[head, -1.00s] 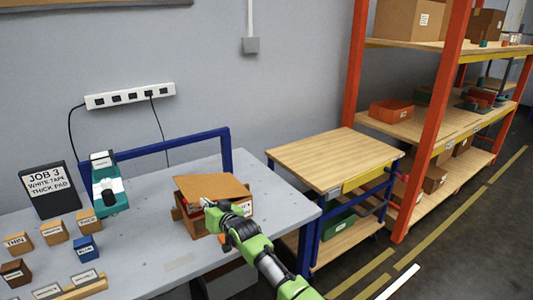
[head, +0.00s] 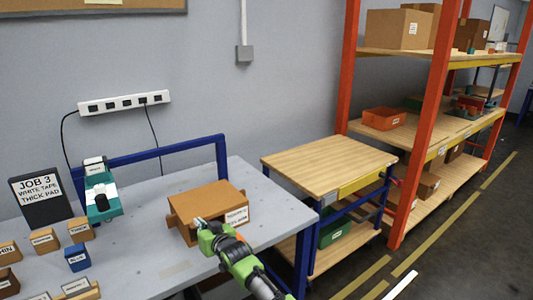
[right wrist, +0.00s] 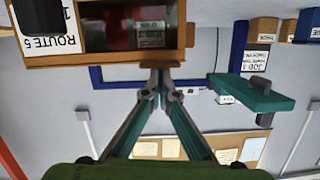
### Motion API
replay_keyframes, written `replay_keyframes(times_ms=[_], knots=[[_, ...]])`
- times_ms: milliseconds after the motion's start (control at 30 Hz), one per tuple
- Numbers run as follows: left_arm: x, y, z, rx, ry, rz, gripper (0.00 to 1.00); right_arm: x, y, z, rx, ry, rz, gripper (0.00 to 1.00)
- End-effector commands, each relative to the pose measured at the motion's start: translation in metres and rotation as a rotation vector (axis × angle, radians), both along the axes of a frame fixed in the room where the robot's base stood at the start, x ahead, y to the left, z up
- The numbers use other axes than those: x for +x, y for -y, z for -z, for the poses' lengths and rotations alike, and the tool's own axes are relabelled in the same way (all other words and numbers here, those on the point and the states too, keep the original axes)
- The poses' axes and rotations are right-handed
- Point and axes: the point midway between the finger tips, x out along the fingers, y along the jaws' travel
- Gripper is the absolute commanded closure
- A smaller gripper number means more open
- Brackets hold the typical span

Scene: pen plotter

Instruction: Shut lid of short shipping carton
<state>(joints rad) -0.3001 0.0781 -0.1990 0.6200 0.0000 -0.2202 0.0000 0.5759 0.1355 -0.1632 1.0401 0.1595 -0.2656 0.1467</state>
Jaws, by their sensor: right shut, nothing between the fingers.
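The short shipping carton (head: 234,217) stands on the grey bench, with a white label on its right side. Its brown lid (head: 205,196) lies nearly flat over the top in the head view. In the right wrist view, which looks upside down, the carton (right wrist: 187,30) still shows a dark opening with something red and a labelled item inside. My right gripper (head: 200,224) is shut and empty at the carton's front. Its fingertips (right wrist: 160,70) are at the lid's edge; I cannot tell whether they touch. My left gripper is out of view.
A teal tape dispenser (head: 103,204), a job sign (head: 40,200) and several small labelled blocks (head: 77,257) stand left on the bench. A blue rail (head: 160,152) runs behind. A wooden-topped cart (head: 330,163) stands right, with orange shelving (head: 420,130) beyond.

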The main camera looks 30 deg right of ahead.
Motion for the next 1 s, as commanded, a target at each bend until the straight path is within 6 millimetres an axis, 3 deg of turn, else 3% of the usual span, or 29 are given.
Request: replay_keyframes(times_ms=[100, 233, 467, 533, 1000], knots=[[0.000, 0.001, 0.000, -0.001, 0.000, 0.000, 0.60, -0.002, -0.001, 0.006, 0.000, -0.013, 0.000, 1.00], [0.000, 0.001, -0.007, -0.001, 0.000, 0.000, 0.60, -0.001, 0.000, -0.002, 0.000, -0.013, 0.000, 1.00], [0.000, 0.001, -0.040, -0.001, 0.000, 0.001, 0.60, 0.004, 0.001, -0.047, 0.001, -0.003, 0.001, 1.00], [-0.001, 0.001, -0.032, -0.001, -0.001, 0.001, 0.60, -0.006, 0.001, -0.040, 0.001, -0.004, 0.000, 1.00], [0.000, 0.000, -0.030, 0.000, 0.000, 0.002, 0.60, -0.072, 0.004, -0.059, 0.000, 0.001, 0.002, 1.00]])
